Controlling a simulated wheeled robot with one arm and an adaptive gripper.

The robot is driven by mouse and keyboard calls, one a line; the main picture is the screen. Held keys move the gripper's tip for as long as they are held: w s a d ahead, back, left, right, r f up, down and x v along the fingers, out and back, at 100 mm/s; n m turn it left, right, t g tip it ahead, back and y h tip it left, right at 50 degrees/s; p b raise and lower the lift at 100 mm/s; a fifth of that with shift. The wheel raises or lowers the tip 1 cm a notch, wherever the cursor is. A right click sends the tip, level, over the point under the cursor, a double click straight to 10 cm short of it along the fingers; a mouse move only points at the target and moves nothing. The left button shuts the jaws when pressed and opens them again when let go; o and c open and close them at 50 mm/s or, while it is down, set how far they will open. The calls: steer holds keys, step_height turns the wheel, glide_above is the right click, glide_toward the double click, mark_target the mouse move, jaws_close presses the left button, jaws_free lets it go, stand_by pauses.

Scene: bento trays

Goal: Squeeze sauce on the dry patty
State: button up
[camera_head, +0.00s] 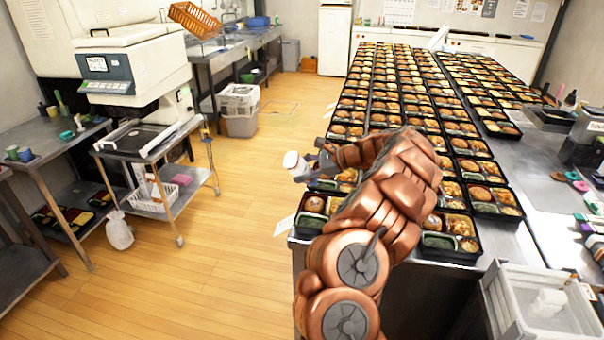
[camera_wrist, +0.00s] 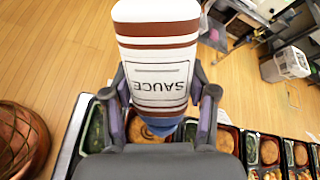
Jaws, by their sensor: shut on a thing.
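My gripper (camera_head: 322,160) is shut on a white sauce bottle (camera_head: 295,163) near the left edge of the bento table. In the wrist view the gripper (camera_wrist: 165,100) has a finger on each side of the bottle (camera_wrist: 158,60), which has brown bands and an upside-down SAUCE label. Its blue cap end points toward a tray with a round patty (camera_wrist: 146,131). The cap partly hides this patty, which shows a dark curved mark. I cannot tell whether the cap touches it. A paler patty (camera_head: 313,204) lies in a front left tray in the head view.
Rows of filled black bento trays (camera_head: 455,249) cover the table, close below my arm. A grey crate (camera_head: 545,303) stands at front right. A wheeled cart (camera_head: 150,150) stands at left. The wooden floor (camera_head: 225,235) between cart and table is clear.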

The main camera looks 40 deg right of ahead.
mark_target(302, 159)
steer(key=shift+r+p, duration=0.55)
steer(key=shift+r, duration=0.8)
steer(key=n+h, duration=0.1)
steer(key=n+g+h+b, duration=0.1)
steer(key=h, duration=0.1)
steer(key=shift+r, duration=0.3)
steer(key=h, duration=0.1)
steer(key=n+h, duration=0.1)
steer(key=g+h, duration=0.1)
steer(key=shift+a+r+n+h+b, duration=0.1)
steer(key=shift+r+n+h+b, duration=0.2)
steer(key=shift+n, duration=0.1)
steer(key=shift+r+h, duration=0.15)
steer(key=shift+h, duration=0.45)
steer(key=n+g+h, duration=0.1)
steer(key=h, duration=0.1)
steer(key=shift+r+n+h, duration=0.15)
steer(key=shift+n+h, duration=0.25)
steer(key=shift+r+n+h+b, duration=0.3)
steer(key=shift+n+h+b, duration=0.4)
steer(key=shift+h, duration=0.7)
steer(key=shift+r+n+h+b, duration=0.2)
steer(key=shift+n+h+b, duration=0.1)
steer(key=shift+h+b, duration=0.45)
